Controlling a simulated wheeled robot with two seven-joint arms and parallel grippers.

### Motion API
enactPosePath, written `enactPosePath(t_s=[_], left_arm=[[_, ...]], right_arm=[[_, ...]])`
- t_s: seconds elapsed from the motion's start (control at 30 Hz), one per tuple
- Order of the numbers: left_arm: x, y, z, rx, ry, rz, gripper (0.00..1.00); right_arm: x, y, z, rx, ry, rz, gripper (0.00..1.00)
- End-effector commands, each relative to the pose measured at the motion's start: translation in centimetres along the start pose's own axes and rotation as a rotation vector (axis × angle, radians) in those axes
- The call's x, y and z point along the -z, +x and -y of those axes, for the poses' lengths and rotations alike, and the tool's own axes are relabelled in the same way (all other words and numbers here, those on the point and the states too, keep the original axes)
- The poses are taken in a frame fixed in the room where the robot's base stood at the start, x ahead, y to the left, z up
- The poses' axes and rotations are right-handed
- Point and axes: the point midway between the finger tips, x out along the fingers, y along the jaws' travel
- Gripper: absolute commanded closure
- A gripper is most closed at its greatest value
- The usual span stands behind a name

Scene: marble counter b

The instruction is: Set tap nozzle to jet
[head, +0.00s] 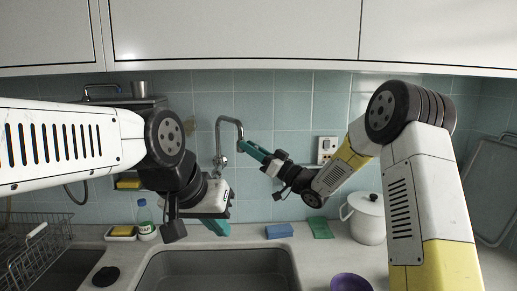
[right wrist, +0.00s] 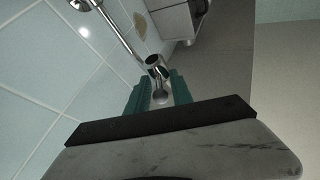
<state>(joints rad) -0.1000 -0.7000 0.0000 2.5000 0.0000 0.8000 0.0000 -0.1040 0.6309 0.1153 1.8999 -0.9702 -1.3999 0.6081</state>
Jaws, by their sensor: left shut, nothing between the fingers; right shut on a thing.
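The chrome tap (head: 219,135) stands against the tiled wall behind the sink, its spout arching over to the right. My right gripper (head: 247,148) reaches in from the right at the spout's end, its teal fingers covering most of the nozzle. In the right wrist view the chrome nozzle (right wrist: 154,61) leads down between the teal fingers (right wrist: 160,95), which are shut on it. The nozzle's setting cannot be read. My left gripper (head: 217,228) is shut and empty, pointing down above the sink's back edge, apart from the tap.
The sink (head: 215,262) lies below. Behind it are a blue sponge (head: 279,230) and a green cloth (head: 320,228). A white lidded pot (head: 367,218) and a purple bowl (head: 350,283) stand right. A bottle (head: 145,219) and a dish rack (head: 35,245) are left. Wall cabinets (head: 230,30) hang above.

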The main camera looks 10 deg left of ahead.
Motion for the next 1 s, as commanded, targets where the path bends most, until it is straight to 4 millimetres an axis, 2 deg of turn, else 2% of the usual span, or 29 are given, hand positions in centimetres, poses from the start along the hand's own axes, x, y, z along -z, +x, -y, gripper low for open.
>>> enactPosePath(t_s=[0.57,1.0], left_arm=[[0.0,0.0,0.0,0.000,0.000,0.000,1.00],[0.0,0.0,0.0,0.000,0.000,0.000,1.00]], right_arm=[[-0.8,0.4,2.1,-0.462,-0.188,-0.094,1.00],[-1.3,1.2,3.0,-0.811,-0.335,-0.170,1.00]])
